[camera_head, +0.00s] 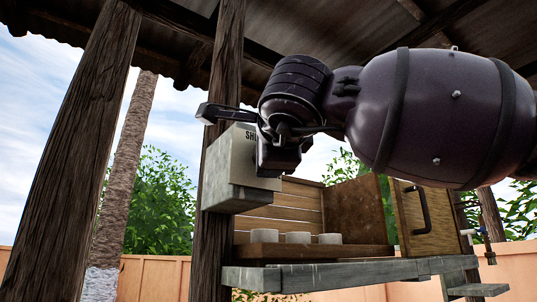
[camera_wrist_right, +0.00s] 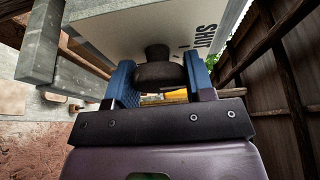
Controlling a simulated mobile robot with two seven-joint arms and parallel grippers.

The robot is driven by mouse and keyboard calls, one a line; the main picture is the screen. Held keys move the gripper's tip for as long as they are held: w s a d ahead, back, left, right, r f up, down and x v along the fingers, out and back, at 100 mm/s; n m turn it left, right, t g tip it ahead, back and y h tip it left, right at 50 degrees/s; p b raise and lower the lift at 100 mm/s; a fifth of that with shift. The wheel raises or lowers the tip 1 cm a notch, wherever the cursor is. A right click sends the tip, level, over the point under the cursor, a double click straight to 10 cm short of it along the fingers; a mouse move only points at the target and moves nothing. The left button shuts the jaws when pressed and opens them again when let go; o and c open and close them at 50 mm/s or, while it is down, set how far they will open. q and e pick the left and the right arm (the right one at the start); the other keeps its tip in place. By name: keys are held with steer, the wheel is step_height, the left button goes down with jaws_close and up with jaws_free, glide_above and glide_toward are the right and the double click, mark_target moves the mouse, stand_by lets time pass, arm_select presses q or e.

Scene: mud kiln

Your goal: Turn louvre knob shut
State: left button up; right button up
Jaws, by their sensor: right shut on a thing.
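The louvre control box (camera_head: 222,175) is a pale grey block with a light front panel, fixed to a dark wooden post. My right gripper (camera_head: 280,160) is in front of its panel and hides most of it; only "SH" of a label shows. In the right wrist view, the dark round knob (camera_wrist_right: 158,73) sits on the white panel (camera_wrist_right: 140,25) between the blue-padded fingers of my right gripper (camera_wrist_right: 160,78), which is shut on it. The word "SHUT" shows on the panel to the right of the knob. The knob's pointer direction cannot be told. My left gripper is not in view.
Below and right of the box is a grey plank shelf (camera_head: 330,274) with a brown board (camera_head: 300,250) and three pale cups (camera_head: 298,238). A wooden door with a black handle (camera_head: 425,215) stands at the right. Thick posts (camera_head: 75,150) stand at the left.

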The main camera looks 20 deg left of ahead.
steer(key=o, duration=0.9)
steer(key=shift+s+d, duration=0.1)
steer(key=shift+s, duration=0.1)
steer(key=b+v, duration=0.1)
steer(key=v, duration=0.9)
steer(key=shift+s+d, duration=0.15)
steer(key=shift+s, duration=0.05)
